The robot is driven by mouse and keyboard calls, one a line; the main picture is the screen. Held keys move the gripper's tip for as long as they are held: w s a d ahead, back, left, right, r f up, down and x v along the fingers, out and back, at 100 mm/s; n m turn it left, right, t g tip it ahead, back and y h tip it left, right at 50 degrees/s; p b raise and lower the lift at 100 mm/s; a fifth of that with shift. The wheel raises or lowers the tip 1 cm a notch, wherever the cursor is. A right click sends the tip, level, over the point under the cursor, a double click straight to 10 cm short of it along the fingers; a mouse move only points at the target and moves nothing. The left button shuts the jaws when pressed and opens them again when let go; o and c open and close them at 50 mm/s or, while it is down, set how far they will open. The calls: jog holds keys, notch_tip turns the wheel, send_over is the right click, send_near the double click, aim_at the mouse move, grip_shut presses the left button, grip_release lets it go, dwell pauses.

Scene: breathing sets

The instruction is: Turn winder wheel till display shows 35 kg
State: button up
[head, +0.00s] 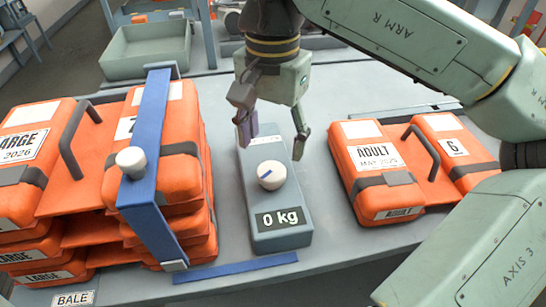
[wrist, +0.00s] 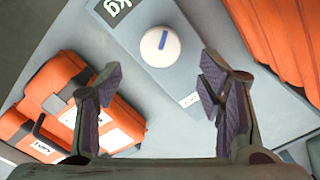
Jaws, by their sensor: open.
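A grey box (head: 285,222) lies on the table with a display (head: 279,219) at its near end reading "0 kg". A round white wheel (head: 271,175) with a blue mark sits on its top. In the wrist view the wheel (wrist: 160,46) shows its mark nearly upright, beyond the fingertips. A second white knob (head: 131,161) sits on the blue strap (head: 149,125) around the left orange stack. My gripper (head: 272,143) is open and empty above the far part of the box, apart from the wheel; it also shows in the wrist view (wrist: 160,82).
Stacked orange packs (head: 186,130) stand close left of the box. An orange pack marked "ADULT" (head: 375,165) lies to the right. A blue strip (head: 235,268) lies near the front edge by a "BALE" label (head: 73,299). A grey-green tray (head: 147,55) stands at the back left.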

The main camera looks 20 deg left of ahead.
aim_at(273, 168)
notch_tip(273, 168, down, 6)
jog(key=shift+f+p, duration=0.1)
jog(key=shift+p, duration=0.3)
jog(key=shift+c, duration=0.2)
jog(key=shift+w, duration=0.1)
jog(key=c, duration=1.1)
